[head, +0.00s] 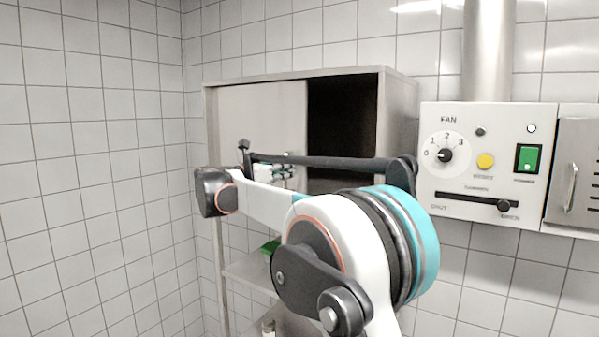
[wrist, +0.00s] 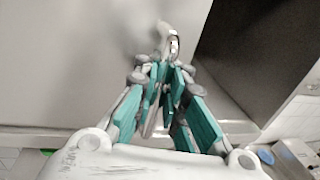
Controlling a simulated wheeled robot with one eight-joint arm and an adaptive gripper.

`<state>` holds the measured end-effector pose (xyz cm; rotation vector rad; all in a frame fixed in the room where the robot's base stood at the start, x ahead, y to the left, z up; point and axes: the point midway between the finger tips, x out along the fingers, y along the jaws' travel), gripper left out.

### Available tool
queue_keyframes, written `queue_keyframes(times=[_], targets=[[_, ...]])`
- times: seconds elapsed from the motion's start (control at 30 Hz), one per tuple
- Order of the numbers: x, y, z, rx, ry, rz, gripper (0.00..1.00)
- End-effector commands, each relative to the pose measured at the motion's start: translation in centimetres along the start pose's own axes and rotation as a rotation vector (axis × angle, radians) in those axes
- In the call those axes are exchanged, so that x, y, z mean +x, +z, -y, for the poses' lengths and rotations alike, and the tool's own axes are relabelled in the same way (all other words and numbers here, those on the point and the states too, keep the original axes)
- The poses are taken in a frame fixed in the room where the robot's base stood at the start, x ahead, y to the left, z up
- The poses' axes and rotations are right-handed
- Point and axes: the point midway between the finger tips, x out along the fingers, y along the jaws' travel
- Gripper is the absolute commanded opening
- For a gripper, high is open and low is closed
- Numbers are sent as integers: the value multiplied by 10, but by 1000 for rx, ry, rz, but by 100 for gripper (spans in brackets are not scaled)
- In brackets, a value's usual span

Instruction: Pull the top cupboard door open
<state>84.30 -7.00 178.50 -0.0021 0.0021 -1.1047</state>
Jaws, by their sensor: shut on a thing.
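The top cupboard (head: 295,77) is a grey metal box on the tiled wall. Its pale door (head: 262,105) covers the left part of the front, and a dark opening (head: 343,120) shows to the right of it. In the wrist view the door (wrist: 70,60) fills the left side, with the dark gap (wrist: 222,60) beside its edge. My gripper (wrist: 166,68), with teal finger pads, is shut on the door's small light handle (wrist: 172,40) near that edge. In the head view my gripper (head: 272,171) is partly hidden behind my arm, and the handle cannot be made out.
Open shelves (head: 250,272) stand below the cupboard, with a green item (head: 270,246) on one. A fan control box (head: 487,165) is on the wall close to the right of the cupboard. Bare tiled wall lies to the left.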

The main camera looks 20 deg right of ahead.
Motion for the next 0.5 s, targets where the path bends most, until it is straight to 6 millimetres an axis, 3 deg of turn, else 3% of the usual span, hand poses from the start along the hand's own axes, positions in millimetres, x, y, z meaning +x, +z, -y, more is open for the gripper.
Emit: queue_keyframes(times=[0.47, 0.5], targets=[[-4, -2, -7, 1, 2, -4, 0], [-4, -2, -7, 1, 2, -4, 15]])
